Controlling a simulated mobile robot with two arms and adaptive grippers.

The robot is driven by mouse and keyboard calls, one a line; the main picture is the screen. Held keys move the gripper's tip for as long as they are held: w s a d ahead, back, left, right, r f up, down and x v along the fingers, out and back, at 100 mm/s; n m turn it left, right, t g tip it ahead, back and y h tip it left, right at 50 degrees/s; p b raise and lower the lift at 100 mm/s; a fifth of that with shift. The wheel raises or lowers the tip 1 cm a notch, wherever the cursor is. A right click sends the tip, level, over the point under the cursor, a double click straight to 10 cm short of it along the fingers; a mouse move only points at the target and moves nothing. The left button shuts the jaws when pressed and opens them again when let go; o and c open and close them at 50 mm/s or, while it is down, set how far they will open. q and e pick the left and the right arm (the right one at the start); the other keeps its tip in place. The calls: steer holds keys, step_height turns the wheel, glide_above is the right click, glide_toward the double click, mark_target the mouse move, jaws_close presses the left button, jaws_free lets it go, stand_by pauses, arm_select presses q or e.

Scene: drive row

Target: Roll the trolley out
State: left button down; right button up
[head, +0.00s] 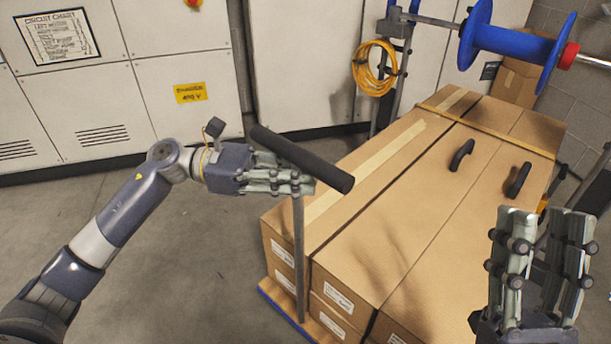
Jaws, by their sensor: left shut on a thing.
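The trolley shows at its low deck edge (285,312), with a blue rim, under long cardboard boxes (400,210). A thin metal post (299,250) rises at its near left corner to a thick black handle bar (325,173). My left gripper (290,182) is shut on the handle bar, reaching it from the left. Its fingers hide part of the bar and the top of the post. My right gripper (543,235) is open and empty, fingers pointing up, in front of the boxes' right side. The trolley's wheels are hidden.
Grey cabinets (120,90) line the back. A stand with a yellow cable coil (374,68) and a blue reel (510,45) on a bar are behind the boxes. Black handles (462,155) lie on the load. Grey floor (190,260) at left is clear.

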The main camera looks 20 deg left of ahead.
arm_select(q)
steer(key=shift+a, duration=0.15)
steer(key=shift+s, duration=0.1)
steer(key=c, duration=1.6)
jaws_free()
steer(key=shift+a, duration=0.15)
steer(key=shift+o, duration=0.6)
steer(key=shift+s+a, duration=0.15)
steer(key=shift+s, duration=0.05)
steer(key=s+a, duration=0.2)
steer(key=a, duration=0.9)
steer(key=shift+a, duration=0.35)
